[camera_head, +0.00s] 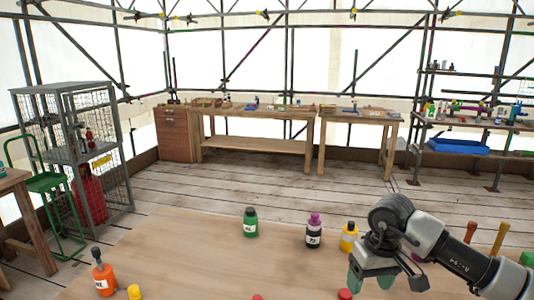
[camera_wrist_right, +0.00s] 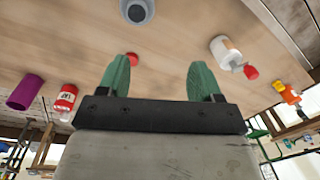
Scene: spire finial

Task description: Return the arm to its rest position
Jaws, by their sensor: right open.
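My right gripper (camera_head: 387,283) is over the near right part of the wooden table (camera_head: 190,245) in the head view. Its two green fingers stand apart with nothing between them. In the right wrist view the open fingers (camera_wrist_right: 160,80) also show, with a small red cap (camera_wrist_right: 132,59) on the tabletop beyond them. My right arm reaches in from the lower right. My left gripper is not in view.
A green bottle (camera_head: 250,223), a purple-capped bottle (camera_head: 314,232) and a yellow bottle (camera_head: 349,238) stand along the far edge. An orange bottle (camera_head: 103,276) stands at left. The table's left-centre is clear.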

